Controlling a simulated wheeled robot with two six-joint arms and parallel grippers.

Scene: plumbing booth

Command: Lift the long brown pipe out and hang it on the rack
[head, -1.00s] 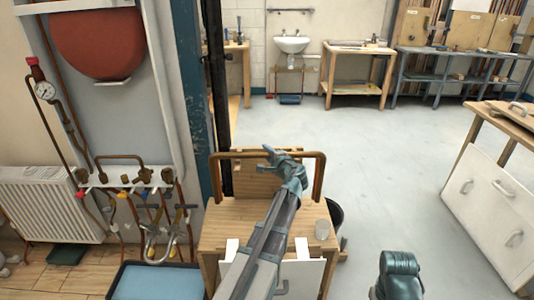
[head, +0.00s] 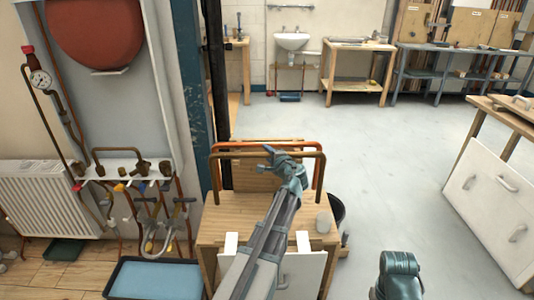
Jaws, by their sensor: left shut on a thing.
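A long brown pipe (head: 234,156), bent down at both ends, spans above a small wooden stand (head: 215,220) in the middle of the head view. My left gripper (head: 271,157) is shut on its horizontal run near the middle. Its right leg comes down toward the right edge of the stand. A brighter orange copper pipe (head: 250,144) of similar shape shows just behind it. Whether the brown pipe's legs touch the stand I cannot tell. Only a teal joint of my right arm shows at the bottom; its gripper jaws do not show. I cannot make out the rack clearly.
A blue tray (head: 155,280), pipework and a radiator (head: 40,200) are at left. A drawer cabinet (head: 490,195) is at right. The floor between is clear.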

